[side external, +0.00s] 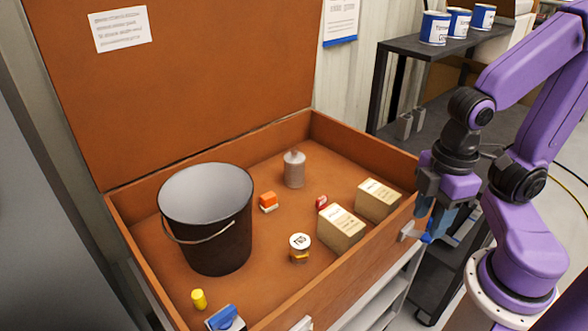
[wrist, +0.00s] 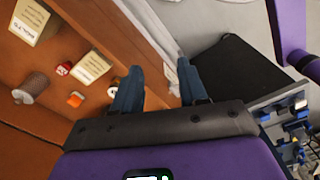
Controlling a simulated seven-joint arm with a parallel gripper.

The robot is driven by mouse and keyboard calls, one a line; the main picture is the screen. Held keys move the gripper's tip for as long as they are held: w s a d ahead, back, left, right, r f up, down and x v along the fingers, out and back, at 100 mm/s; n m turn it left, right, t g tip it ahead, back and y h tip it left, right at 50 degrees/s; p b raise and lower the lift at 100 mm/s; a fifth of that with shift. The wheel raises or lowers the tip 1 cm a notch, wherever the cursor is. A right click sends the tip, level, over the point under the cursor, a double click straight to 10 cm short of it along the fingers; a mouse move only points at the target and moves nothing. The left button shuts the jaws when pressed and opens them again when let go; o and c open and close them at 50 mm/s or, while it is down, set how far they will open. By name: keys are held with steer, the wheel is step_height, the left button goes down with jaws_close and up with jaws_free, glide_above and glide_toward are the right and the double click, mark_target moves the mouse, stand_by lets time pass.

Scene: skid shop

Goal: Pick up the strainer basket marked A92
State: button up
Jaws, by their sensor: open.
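No marking A92 can be read in either view, so I cannot tell for sure which thing is the strainer basket. A grey, roughly cylindrical thing with a narrower top (side external: 294,170) stands upright toward the back of the brown open box (side external: 128,218); it also shows at the left of the wrist view (wrist: 31,88). A small jar with a white round top and dark print (side external: 300,246) stands near the box's front. My gripper (side external: 428,226) is open and empty, outside the box at its right end; its two fingers show apart in the wrist view (wrist: 160,88).
Inside the box are a dark bucket (side external: 212,235), two cartons (side external: 341,231), a small orange block (side external: 268,200), a red item (side external: 322,202) and a yellow cylinder (side external: 199,299). The box's raised walls surround them. Several labelled cans (side external: 435,28) stand on a dark shelf behind.

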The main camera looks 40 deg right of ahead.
stand_by(0.4)
steer(key=o, duration=1.1)
steer(key=w+f+n+t+h, duration=0.25)
steer(key=w+h, duration=0.35)
steer(key=w, duration=0.7)
steer(key=w+f+n+t+h, duration=0.1)
steer(key=w+f+n+h, duration=0.3)
steer(key=w, duration=0.9)
steer(key=n+t+h, duration=0.5)
steer(key=n+t, duration=0.2)
glide_toward(295, 155)
steer(key=shift+t+y, duration=0.3)
steer(key=shift+t, duration=0.05)
steer(key=x, duration=0.4)
steer(key=f+x, duration=0.1)
steer(key=x, duration=0.3)
steer(key=f+x, duration=0.1)
steer(key=x, duration=0.3)
steer(key=shift+w+d, duration=0.15)
steer(key=shift+d, duration=0.25)
